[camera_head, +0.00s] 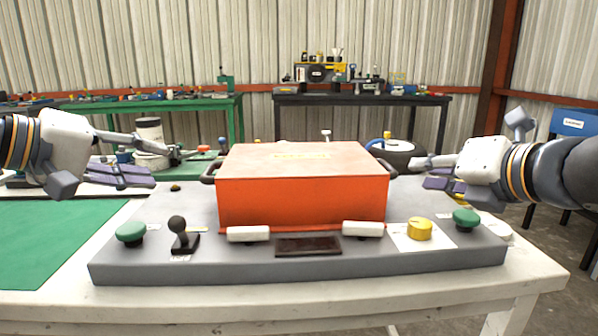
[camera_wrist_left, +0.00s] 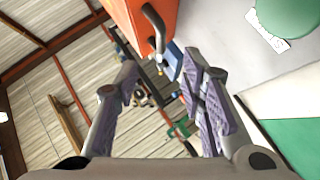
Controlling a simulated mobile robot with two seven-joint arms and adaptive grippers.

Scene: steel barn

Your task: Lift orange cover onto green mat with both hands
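The orange cover (camera_head: 302,203) is a box with a dark handle on each side, sitting on the grey control panel (camera_head: 180,272). The green mat (camera_head: 60,240) lies flat on the table at the left and is bare where seen. My left gripper (camera_head: 168,168) is open, left of the cover's left handle (camera_head: 208,173) and apart from it. In the left wrist view, the orange cover (camera_wrist_left: 140,18) and its handle (camera_wrist_left: 155,28) show beyond the spread, empty fingers (camera_wrist_left: 160,70). My right gripper (camera_head: 419,173) is open, right of the right handle (camera_head: 386,168).
The panel carries green buttons (camera_head: 131,232), a black joystick (camera_head: 180,230), white bars (camera_head: 248,234) and a yellow knob (camera_head: 420,228). The white table (camera_head: 300,305) ends just in front of the panel. Cluttered green and black benches (camera_head: 362,99) stand behind.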

